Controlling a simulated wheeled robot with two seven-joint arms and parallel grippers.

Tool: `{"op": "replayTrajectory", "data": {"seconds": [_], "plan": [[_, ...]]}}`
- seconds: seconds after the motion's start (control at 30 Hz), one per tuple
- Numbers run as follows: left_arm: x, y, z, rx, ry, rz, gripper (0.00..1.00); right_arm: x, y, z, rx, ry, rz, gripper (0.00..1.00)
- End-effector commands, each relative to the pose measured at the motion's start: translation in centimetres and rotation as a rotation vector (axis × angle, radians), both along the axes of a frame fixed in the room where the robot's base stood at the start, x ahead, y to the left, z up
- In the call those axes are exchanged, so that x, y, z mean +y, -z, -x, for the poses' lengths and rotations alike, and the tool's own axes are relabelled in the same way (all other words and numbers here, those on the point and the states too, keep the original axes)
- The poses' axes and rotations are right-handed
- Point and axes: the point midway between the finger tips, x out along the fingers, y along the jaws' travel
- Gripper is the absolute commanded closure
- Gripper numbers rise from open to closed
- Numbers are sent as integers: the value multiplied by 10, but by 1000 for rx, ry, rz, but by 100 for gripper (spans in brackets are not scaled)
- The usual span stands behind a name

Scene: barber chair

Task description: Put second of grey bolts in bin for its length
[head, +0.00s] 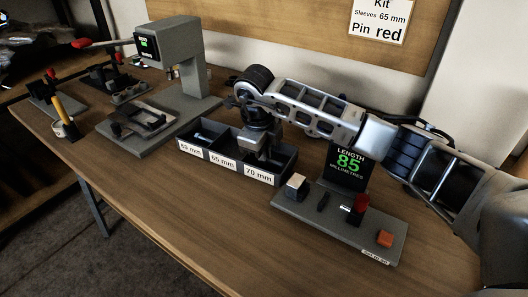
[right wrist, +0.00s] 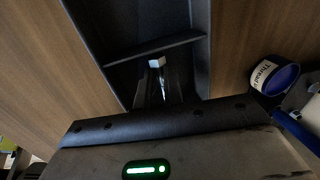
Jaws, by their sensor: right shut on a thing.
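The dark three-compartment bin (head: 288,160) stands on the bench, labelled 60 mm, 65 mm and 70 mm from left to right. A grey bolt (head: 202,137) lies in the 60 mm compartment. My right gripper (head: 262,154) is low over the right part of the bin, by the 65 and 70 mm compartments; which one it is over is hard to tell. In the right wrist view it is shut on a grey bolt (right wrist: 158,64) with a pale head, with a bin divider (right wrist: 150,48) just beyond. My left gripper is out of view.
A length gauge (head: 320,208) with a display reading 85 millimetres, a red knob and an orange button stands right of the bin. A grey press (head: 190,70) stands behind left. A blue tub (right wrist: 274,75) shows beside the bin. The front bench is clear.

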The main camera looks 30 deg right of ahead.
Motion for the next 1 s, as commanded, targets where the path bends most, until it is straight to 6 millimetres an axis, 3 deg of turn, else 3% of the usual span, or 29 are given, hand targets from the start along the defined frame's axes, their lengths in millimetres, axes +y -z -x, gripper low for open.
{"op": "replayTrajectory", "data": {"seconds": [0.1,0.2,0.47,0.63,1.0], "plan": [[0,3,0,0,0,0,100,0,4,0,0,0,0,100],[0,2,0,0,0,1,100,0,3,0,0,1,0,68],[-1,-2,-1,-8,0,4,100,0,4,1,3,-1,0,68],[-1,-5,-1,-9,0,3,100,1,-6,1,1,-1,-1,68],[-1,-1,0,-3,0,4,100,13,-80,9,-4,-1,-1,68]]}}
